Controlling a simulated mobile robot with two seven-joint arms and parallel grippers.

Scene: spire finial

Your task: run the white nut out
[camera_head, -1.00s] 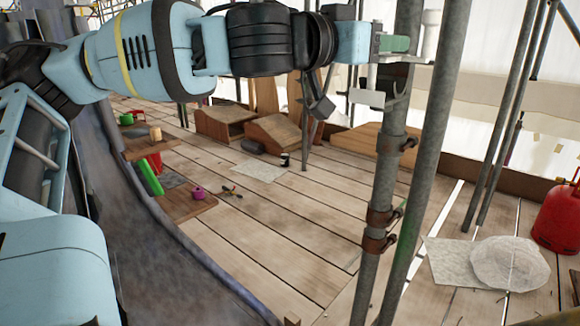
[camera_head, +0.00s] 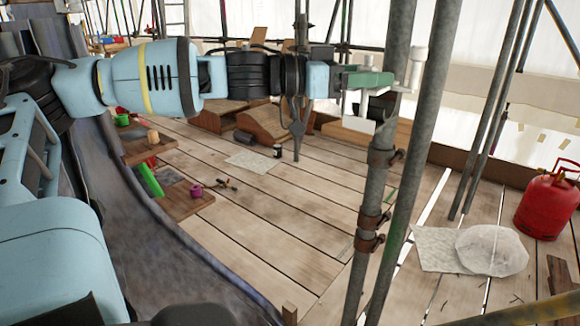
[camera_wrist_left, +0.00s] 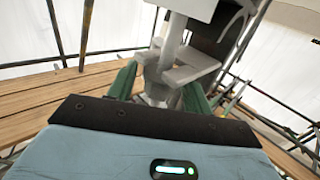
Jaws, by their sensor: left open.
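My left gripper (camera_head: 388,80), with green fingers, is at a pale fitting (camera_head: 417,58) on the scaffold side of the head view. The left wrist view shows the open fingers (camera_wrist_left: 160,88) on either side of a pale, winged part, which looks like the white nut (camera_wrist_left: 188,72). The part sits around or against a white rod (camera_wrist_left: 173,36). I cannot tell whether the fingers touch it. A white block (camera_wrist_left: 192,8) is beyond the rod. The nut's far side is hidden. My right gripper does not show.
Grey scaffold poles (camera_head: 412,175) stand close to the gripper, with rusty clamps (camera_head: 370,222). A red gas can (camera_head: 548,204) and a crumpled translucent sheet (camera_head: 492,250) are at the right. Wooden boxes (camera_head: 262,123) stand behind.

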